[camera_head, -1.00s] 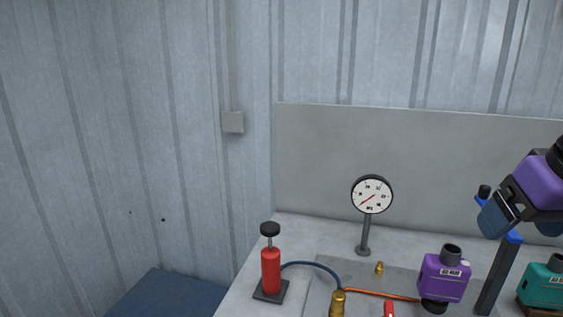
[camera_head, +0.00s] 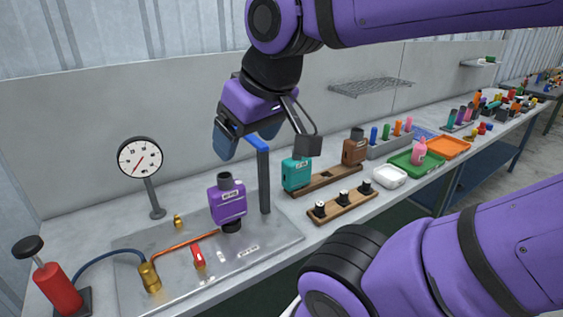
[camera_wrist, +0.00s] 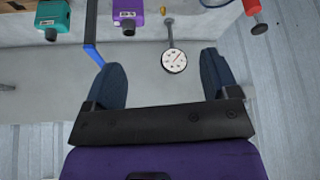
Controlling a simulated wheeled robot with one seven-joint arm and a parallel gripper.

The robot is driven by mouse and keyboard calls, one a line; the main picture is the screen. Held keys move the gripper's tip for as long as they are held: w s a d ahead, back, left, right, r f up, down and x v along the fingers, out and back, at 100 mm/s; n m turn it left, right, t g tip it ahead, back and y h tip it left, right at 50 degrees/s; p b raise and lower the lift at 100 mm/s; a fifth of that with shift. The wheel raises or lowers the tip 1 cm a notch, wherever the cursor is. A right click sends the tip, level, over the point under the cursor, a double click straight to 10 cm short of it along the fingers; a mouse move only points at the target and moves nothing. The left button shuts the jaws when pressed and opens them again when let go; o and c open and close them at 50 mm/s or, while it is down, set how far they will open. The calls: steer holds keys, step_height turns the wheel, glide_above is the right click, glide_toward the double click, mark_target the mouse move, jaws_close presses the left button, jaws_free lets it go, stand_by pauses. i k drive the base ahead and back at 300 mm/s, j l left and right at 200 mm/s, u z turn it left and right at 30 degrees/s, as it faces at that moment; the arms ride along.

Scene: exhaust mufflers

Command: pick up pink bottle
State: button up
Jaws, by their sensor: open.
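A pink bottle (camera_head: 419,150) stands on the green tray (camera_head: 405,166) on the right half of the bench in the head view. The wrist view does not show it. My gripper (camera_head: 222,140) is open and empty, up above the left part of the bench, left of the bottle and well apart from it. In the wrist view its two blue fingers (camera_wrist: 165,80) are spread wide with nothing between them.
A blue-topped post (camera_head: 265,178) stands close by my gripper. A purple muffler (camera_head: 228,202), a gauge (camera_head: 140,158) and a red pump (camera_head: 58,288) are on the left. A teal muffler (camera_head: 296,173), a white tray (camera_head: 390,177) and an orange tray (camera_head: 450,147) are to the right.

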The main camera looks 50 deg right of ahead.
mark_target(419, 152)
steer(key=z, duration=2.4)
